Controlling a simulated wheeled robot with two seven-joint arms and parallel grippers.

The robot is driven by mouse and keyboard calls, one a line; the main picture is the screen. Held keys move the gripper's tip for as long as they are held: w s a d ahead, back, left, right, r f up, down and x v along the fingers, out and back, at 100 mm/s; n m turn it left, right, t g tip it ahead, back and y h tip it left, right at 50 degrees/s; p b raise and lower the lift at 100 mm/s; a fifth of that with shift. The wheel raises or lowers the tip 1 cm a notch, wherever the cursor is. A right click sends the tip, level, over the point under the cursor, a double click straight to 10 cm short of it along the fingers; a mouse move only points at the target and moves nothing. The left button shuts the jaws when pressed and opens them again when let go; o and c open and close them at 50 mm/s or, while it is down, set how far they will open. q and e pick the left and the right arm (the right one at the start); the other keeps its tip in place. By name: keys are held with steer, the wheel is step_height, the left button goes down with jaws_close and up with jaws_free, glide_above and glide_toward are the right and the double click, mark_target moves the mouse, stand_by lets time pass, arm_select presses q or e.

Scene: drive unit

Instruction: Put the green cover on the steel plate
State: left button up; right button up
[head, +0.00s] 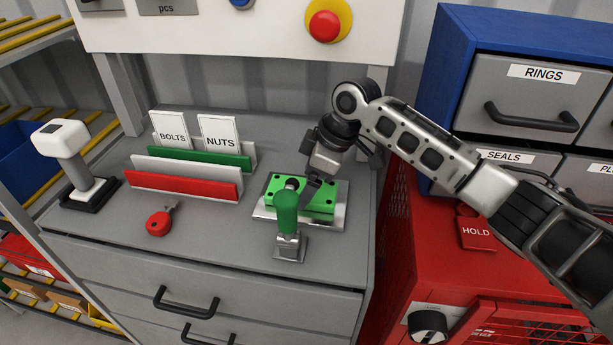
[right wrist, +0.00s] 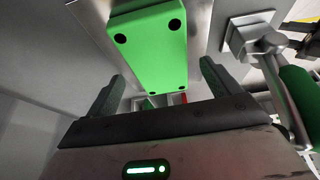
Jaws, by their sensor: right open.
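The green cover (head: 322,207), a block with dark holes at its corners, lies on the steel plate (head: 336,220) on the grey bench. The plate shows along its front and right edges. My right gripper (head: 316,180) is over the far part of the cover and partly hides it. In the right wrist view the gripper (right wrist: 160,75) is open, and the near end of the green cover (right wrist: 150,45) shows between its fingers. Gaps show on both sides, and the fingers do not seem to grip it. My left gripper is not in view.
A toggle clamp with a green handle (head: 287,217) stands right in front of the cover. Left of it are a red key-like tool (head: 158,223), BOLTS and NUTS card racks (head: 185,180) and a white-headed stand (head: 75,160). A red cabinet (head: 430,250) stands right.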

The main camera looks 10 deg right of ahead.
steer(key=p+v, duration=0.1)
steer(key=v, duration=0.9)
steer(key=shift+p, duration=0.35)
steer(key=shift+d+r, duration=0.1)
steer(key=shift+d, duration=0.05)
